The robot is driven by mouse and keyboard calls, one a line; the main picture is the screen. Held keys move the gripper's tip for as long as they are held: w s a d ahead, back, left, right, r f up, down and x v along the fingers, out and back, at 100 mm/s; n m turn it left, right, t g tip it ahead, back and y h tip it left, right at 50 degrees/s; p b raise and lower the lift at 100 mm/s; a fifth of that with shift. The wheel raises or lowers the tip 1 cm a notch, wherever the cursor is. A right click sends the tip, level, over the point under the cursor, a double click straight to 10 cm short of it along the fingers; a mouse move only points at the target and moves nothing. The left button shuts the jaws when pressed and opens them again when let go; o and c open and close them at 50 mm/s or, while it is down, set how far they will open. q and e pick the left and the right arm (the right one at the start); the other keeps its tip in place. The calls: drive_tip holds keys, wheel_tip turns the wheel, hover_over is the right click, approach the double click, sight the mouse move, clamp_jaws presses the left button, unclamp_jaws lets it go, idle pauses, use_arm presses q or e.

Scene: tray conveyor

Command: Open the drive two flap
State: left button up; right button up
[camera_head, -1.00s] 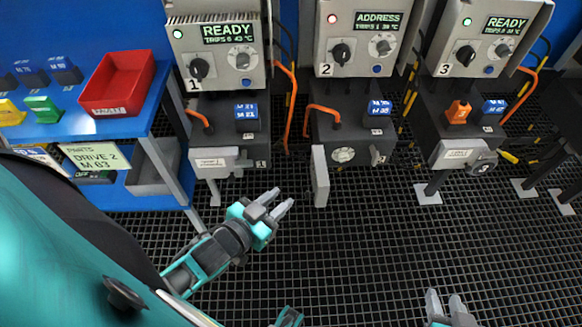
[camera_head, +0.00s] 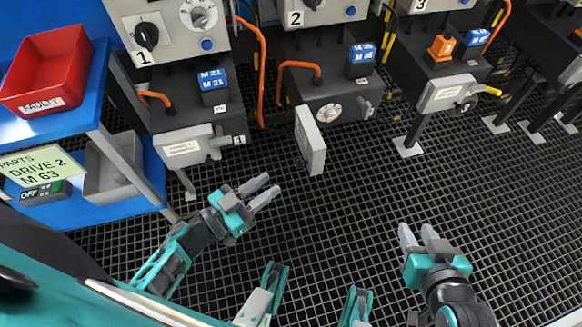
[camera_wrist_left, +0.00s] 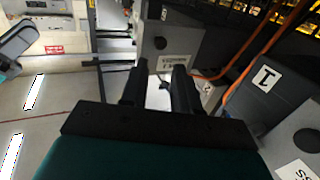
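The drive two flap (camera_head: 311,139) is a light grey panel standing swung out from the front of the drive two box (camera_head: 318,95). The round connector face (camera_head: 328,112) beside it is exposed. My left gripper (camera_head: 271,184) is open and empty, to the left of and below the flap, apart from it. In the left wrist view its fingers (camera_wrist_left: 162,85) show a gap, with a grey labelled panel (camera_wrist_left: 168,42) beyond them; I cannot tell which panel. My right gripper (camera_head: 419,232) is open and empty over the floor at the right.
Drive one's flap (camera_head: 190,147) and drive three's flap (camera_head: 447,92) lie flat against their boxes. A blue shelf with a red bin (camera_head: 45,68) and a grey bin (camera_head: 112,165) stands at the left. Orange cables (camera_head: 262,70) hang between the drives. The grid floor (camera_head: 350,220) is clear.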

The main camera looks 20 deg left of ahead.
sight(304, 142)
use_arm(q)
drive_tip(key=b+x, duration=0.1)
drive_tip(key=x, duration=0.7)
drive_tip(key=shift+w, duration=0.1)
clamp_jaws()
